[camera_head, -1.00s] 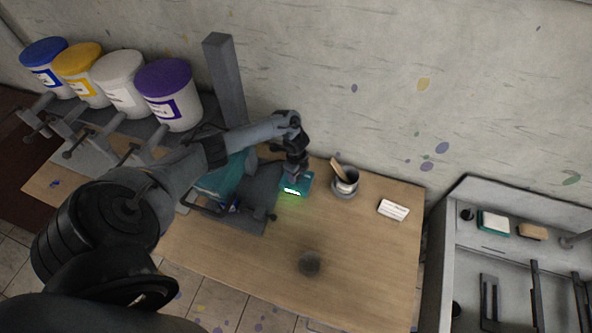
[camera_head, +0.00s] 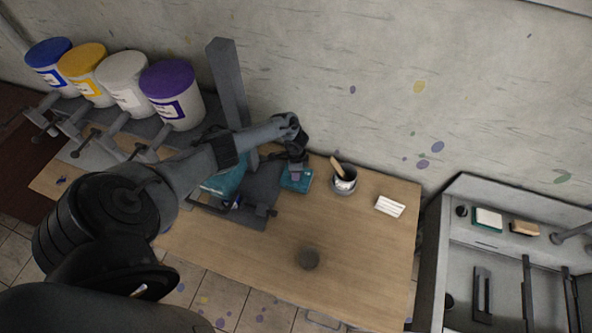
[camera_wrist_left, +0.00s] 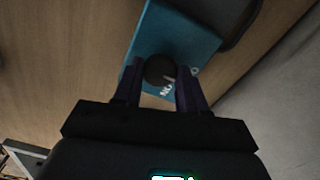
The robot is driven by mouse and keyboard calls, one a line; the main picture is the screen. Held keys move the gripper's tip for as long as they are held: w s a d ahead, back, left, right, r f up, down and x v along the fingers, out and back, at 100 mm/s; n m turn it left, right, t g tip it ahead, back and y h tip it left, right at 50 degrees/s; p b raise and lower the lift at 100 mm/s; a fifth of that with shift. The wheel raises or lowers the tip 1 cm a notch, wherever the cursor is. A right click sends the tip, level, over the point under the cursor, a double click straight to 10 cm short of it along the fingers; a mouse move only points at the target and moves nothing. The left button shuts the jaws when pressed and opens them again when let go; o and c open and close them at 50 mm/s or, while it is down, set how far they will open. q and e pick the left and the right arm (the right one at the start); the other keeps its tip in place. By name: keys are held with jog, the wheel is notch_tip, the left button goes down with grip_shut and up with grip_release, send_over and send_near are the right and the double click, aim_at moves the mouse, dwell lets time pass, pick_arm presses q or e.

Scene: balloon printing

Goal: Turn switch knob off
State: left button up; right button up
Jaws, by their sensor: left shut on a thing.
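The teal switch box (camera_head: 298,181) sits on the wooden table beside the dark press frame. In the left wrist view the box (camera_wrist_left: 190,38) shows with a round black knob (camera_wrist_left: 159,69) on it and part of a white label by the knob. My left gripper (camera_head: 294,173) reaches down over the box. In the left wrist view the left gripper (camera_wrist_left: 158,88) has its two fingers on either side of the knob, shut on it. The box's green light does not show in the head view now. My right gripper is not in view.
A cup with a wooden-handled tool (camera_head: 344,178), a white card (camera_head: 390,206) and a small grey round object (camera_head: 309,259) are on the table (camera_head: 365,250). Paint buckets (camera_head: 172,95) stand at the back left. A grey sink unit (camera_head: 455,225) is at the right.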

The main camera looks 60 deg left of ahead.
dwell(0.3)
pick_arm(q)
jog(key=o, duration=1.1)
jog(key=shift+c, duration=0.2)
jog(key=shift+r, duration=0.1)
notch_tip(320, 180, up, 11)
jog(key=p, duration=0.1)
jog(key=shift+f+p, duration=0.2)
jog(key=shift+p, duration=0.2)
